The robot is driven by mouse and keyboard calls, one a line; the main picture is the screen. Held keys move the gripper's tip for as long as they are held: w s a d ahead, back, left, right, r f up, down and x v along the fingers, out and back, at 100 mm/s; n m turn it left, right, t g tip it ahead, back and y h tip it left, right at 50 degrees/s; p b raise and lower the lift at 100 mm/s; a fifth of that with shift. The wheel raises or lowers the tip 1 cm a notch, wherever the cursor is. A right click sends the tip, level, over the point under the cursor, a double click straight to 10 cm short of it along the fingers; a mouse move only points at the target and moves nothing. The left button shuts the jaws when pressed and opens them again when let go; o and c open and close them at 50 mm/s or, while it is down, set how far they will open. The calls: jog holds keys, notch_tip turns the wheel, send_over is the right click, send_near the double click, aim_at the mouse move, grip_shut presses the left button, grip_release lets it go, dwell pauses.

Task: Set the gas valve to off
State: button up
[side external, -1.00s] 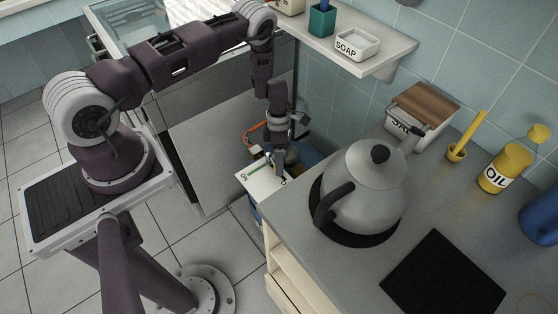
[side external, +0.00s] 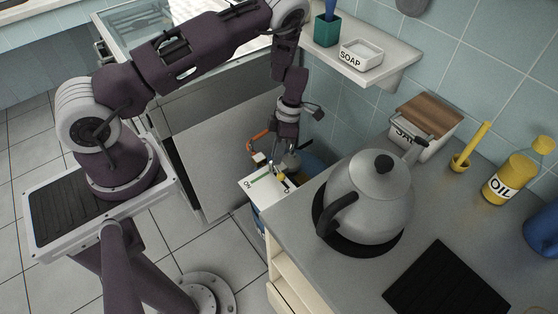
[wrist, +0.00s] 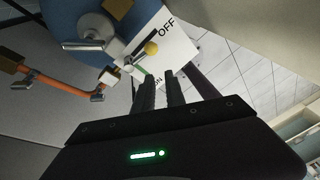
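The gas valve shows in the wrist view as a pale metal lever with a yellow knob (wrist: 151,47) at its end. It lies over a white card (wrist: 178,52) marked OFF with a black line and ON with a green line. The knob sits beside the black line, on the OFF side. The card also shows in the side view (side external: 256,192), with the knob (side external: 281,176) on it. My gripper (wrist: 160,76) is open and empty, its two fingers apart and short of the knob. In the side view my gripper (side external: 285,158) hangs above the card.
A blue gas cylinder (wrist: 65,12) with a metal fitting and an orange hose (wrist: 50,83) is beside the card. The counter with a kettle (side external: 368,196) stands close on the right. A shelf with a soap dish (side external: 361,54) is above. A grey panel (side external: 225,160) is at left.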

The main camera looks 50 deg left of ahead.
aim_at(277, 172)
jog(key=r, duration=0.1)
jog(key=s+y, duration=0.1)
jog(key=r+n+y, duration=0.1)
jog(key=shift+s+d+r, duration=0.25)
jog(key=shift+s+r, duration=0.05)
jog(key=shift+r, duration=0.05)
grip_shut()
jog(key=shift+g, duration=0.3)
jog(key=x, duration=0.9)
jog(key=shift+s+a+f, duration=0.15)
jog(key=shift+f, duration=0.15)
jog(key=shift+w+d+f, duration=0.25)
jog(key=shift+w, duration=0.3)
jog(key=shift+w+d+f, duration=0.25)
jog(key=shift+w, duration=0.3)
jog(key=shift+w+d+f, duration=0.2)
jog(key=shift+w+d, duration=0.1)
jog(key=shift+w, duration=0.35)
